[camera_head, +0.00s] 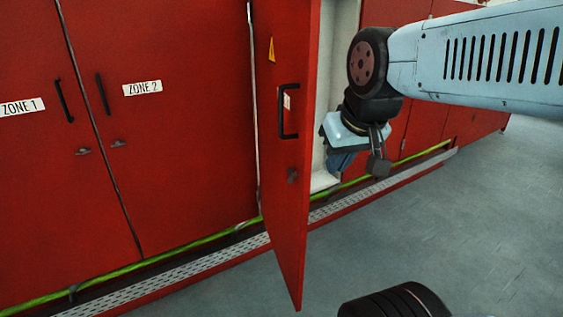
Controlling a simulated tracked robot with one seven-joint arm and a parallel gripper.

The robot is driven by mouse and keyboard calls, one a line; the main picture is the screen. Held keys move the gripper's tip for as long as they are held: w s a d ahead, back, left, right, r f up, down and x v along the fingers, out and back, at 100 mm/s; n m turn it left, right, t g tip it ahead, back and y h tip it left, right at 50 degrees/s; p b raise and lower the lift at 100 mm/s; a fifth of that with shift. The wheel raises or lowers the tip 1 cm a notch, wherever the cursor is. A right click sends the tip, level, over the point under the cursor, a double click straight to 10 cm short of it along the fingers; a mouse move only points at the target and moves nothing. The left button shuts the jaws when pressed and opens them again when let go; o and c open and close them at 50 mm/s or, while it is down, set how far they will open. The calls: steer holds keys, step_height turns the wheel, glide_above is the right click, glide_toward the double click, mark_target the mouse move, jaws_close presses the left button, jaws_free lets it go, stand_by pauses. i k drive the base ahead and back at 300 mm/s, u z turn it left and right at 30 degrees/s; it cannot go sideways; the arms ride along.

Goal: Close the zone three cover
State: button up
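The open red door (281,200) is hinged at the left of its opening and stands out from the red cabinet wall. It has a black handle (288,112) and a yellow triangle mark. I see no readable zone three label on it. My gripper (350,160) is right of the door, in front of the pale cabinet interior (325,178). There is a gap between it and the door's handle. Its fingers are small and partly hidden, so I cannot tell if they are open or shut.
Shut red doors labelled ZONE 1 (22,107) and ZONE 2 (142,88) stand at the left. A perforated metal step (215,265) and a green pipe (180,246) run along the cabinet base. The grey floor (460,220) at the right is clear.

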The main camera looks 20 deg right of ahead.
mark_target(286, 36)
steer(key=z, duration=0.2)
steer(key=k, duration=0.45)
steer(key=z, duration=0.6)
steer(key=i, duration=0.15)
steer(key=z, duration=1.9)
steer(key=i, duration=0.4)
steer(key=u, duration=3.45)
steer(key=k, duration=0.1)
steer(key=z, duration=0.75)
